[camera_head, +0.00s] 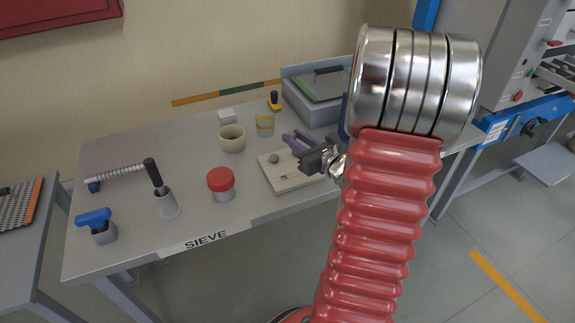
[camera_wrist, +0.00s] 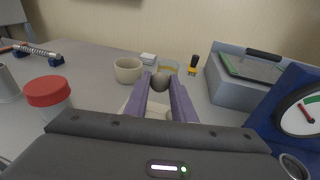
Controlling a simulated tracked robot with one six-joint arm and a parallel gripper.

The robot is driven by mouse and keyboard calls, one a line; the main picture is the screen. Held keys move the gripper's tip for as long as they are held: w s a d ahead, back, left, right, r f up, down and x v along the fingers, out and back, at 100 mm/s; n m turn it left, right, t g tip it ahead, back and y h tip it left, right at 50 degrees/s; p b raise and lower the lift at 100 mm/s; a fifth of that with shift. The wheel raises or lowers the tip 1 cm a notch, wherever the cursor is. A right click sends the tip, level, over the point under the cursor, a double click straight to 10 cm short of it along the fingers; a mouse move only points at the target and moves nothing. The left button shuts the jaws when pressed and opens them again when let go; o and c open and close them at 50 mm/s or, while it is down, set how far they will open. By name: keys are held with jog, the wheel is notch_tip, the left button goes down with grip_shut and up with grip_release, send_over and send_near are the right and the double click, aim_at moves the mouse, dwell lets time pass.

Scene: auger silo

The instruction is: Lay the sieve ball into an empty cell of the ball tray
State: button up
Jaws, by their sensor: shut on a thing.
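My gripper (camera_head: 288,140) has purple fingers and reaches over the ball tray. In the wrist view, the fingertips (camera_wrist: 162,80) are closed on a grey-brown ball, the sieve ball (camera_wrist: 160,83). In the head view the held ball is hard to make out among the fingers. The pale ball tray (camera_head: 285,183) lies flat on the bench below my gripper; my gripper and arm hide part of it. A grey ball (camera_head: 274,158) shows at its far left part. In the wrist view the fingers cover most of the tray (camera_wrist: 126,107).
A red-lidded jar (camera_head: 221,184), a cream cup (camera_head: 231,139) and a glass (camera_head: 265,125) stand left of and behind the tray. A grey box (camera_head: 310,103) is behind it. A blue-framed gauge (camera_wrist: 300,115) is close on the right in the wrist view.

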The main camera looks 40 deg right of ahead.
jog(key=shift+w+a, duration=0.1)
send_over(294, 169)
jog(key=shift+f, duration=2.95)
jog(key=shift+f, duration=2.05)
jog(key=shift+f, duration=0.1)
jog(key=o, duration=1)
jog(key=s, duration=0.4)
jog(key=s+r, duration=0.1)
jog(key=s, duration=0.3)
jog(key=s+a+r, duration=0.1)
jog(key=s, duration=0.3)
jog(key=shift+a, duration=0.1)
